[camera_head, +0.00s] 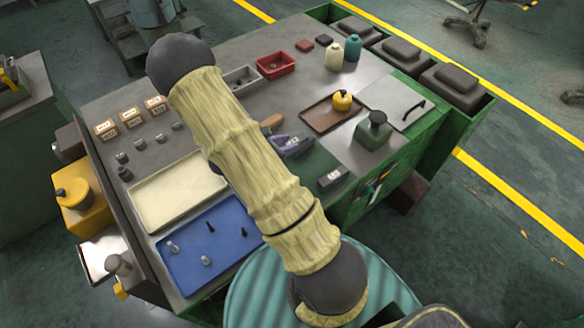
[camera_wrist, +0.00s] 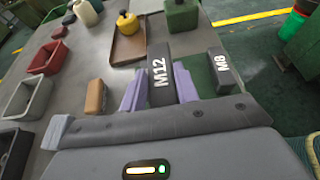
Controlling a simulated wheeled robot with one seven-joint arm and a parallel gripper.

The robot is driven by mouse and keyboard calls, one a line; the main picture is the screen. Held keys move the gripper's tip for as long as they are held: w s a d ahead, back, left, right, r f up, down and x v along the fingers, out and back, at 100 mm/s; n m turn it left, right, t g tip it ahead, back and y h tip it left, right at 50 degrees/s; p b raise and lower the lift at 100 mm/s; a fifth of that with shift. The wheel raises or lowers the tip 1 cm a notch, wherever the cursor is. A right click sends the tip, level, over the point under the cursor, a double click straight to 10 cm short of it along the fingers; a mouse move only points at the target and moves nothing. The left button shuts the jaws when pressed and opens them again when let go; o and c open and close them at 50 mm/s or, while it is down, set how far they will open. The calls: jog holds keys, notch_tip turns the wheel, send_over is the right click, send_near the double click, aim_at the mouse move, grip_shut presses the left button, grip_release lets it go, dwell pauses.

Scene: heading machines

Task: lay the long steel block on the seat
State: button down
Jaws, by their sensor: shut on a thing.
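My gripper (camera_wrist: 158,92) shows purple fingers shut on the long steel block marked M12 (camera_wrist: 159,72), one finger on each side. In the wrist view the block points away from me. In the head view my arm covers part of this area, and the purple fingers (camera_head: 288,146) show just right of it. A dark green surface (camera_head: 312,166) lies beside them on the bench. A second dark block, marked M8 (camera_wrist: 222,72), stands at its near right edge and also shows in the head view (camera_head: 333,178). I cannot tell which surface is the seat, or whether the held block touches anything.
A tan block (camera_wrist: 95,97) lies left of my gripper. Red bin (camera_head: 275,66), blue tray (camera_head: 222,238) and cream tray (camera_head: 150,203) occupy the bench.

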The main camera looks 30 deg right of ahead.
aim_at(286, 157)
jog(key=shift+s+r, duration=0.1)
jog(key=shift+r, duration=0.05)
notch_tip(286, 157, down, 5)
jog(key=shift+a+f+p, duration=0.1)
jog(key=shift+p, duration=0.9)
jog(key=shift+f, duration=0.4)
jog(key=shift+f, duration=0.4)
jog(key=shift+f+p, duration=0.8)
jog(key=shift+f, duration=0.85)
jog(key=shift+f, duration=0.15)
